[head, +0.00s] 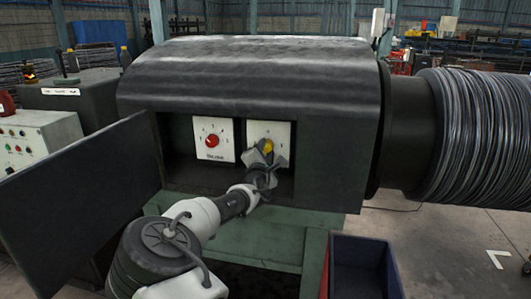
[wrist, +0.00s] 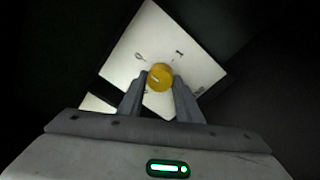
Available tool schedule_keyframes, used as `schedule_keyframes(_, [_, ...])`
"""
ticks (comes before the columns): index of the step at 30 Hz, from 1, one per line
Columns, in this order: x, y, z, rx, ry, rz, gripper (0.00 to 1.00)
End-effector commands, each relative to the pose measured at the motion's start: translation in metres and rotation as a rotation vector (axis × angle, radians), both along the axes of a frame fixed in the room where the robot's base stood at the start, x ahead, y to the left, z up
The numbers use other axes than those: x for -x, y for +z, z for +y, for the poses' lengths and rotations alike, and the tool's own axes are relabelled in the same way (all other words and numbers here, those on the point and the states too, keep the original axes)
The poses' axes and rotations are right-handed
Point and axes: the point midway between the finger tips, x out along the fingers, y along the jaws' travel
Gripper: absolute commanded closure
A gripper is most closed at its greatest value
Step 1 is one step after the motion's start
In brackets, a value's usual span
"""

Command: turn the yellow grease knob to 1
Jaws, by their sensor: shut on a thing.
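The yellow knob (head: 267,146) sits on a white square plate (head: 281,131) inside the open cabinet. My gripper (head: 264,160) reaches into the cabinet and covers the lower part of that plate. In the wrist view the yellow knob (wrist: 160,77) lies between the two fingertips of my gripper (wrist: 161,82), which are shut on its sides. The white plate (wrist: 165,45) appears tilted there, with small marks around the knob; one at the upper right looks like a 1. A short pale line shows on the left of the knob's face; its exact setting is hard to read.
A red knob (head: 212,141) on a second white plate (head: 226,150) is left of the yellow one. The cabinet's dark door (head: 75,205) stands open at left. A blue bin (head: 362,265) is below right. A wire-wound drum (head: 480,135) is at right.

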Motion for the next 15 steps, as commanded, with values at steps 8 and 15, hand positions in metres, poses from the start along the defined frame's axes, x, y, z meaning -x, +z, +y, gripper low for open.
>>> schedule_keyframes(8, [0.0000,-0.0057,0.0002,-0.172,0.000,-0.035,0.91])
schedule_keyframes(15, [-0.0001,-0.0056,0.0004,-0.394,0.000,-0.078,0.91])
